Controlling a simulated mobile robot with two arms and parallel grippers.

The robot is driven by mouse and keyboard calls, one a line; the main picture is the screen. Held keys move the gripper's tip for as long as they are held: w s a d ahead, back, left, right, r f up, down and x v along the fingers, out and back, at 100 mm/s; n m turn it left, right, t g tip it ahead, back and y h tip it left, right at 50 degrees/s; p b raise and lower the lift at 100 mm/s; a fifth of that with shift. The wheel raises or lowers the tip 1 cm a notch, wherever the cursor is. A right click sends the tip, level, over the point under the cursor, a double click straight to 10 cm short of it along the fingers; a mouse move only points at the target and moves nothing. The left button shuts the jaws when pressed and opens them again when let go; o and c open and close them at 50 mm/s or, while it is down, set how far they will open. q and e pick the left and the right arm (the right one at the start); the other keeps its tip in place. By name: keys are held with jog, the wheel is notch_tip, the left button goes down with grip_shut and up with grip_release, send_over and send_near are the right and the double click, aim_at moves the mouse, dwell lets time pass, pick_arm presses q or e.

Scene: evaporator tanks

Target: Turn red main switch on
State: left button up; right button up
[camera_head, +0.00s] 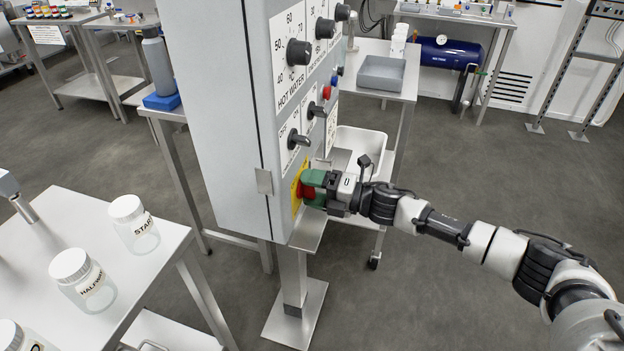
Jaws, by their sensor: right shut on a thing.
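The red main switch (307,191) sits on a yellow plate (297,190) low on the front face of the grey control cabinet (225,130). My right gripper (316,188), with green fingers, reaches in from the right and is shut on the red switch. The fingers hide part of the switch, so I cannot tell its exact angle.
Black knobs (299,52) and smaller switches (298,139) sit above the main switch on the cabinet face. A steel table with labelled jars (134,223) stands at the front left. A grey tray (381,73) rests on a table behind. Open floor lies to the right.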

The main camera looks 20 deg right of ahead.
jog(key=m+p, duration=0.3)
jog(key=m, duration=0.2)
jog(key=shift+r+m+p, duration=0.15)
jog(key=shift+m+p, duration=0.2)
jog(key=shift+m, duration=0.05)
jog(key=m+p, duration=0.1)
jog(key=m, duration=0.2)
jog(key=shift+p, duration=0.4)
jog(key=shift+m+p, duration=0.4)
jog(key=shift+m, duration=0.5)
jog(key=shift+f+m, duration=0.2)
jog(key=shift+m, duration=0.1)
jog(key=o, duration=0.9)
jog(key=shift+d, duration=0.1)
jog(key=shift+b+v, duration=0.75)
jog(key=shift+v, duration=4.6)
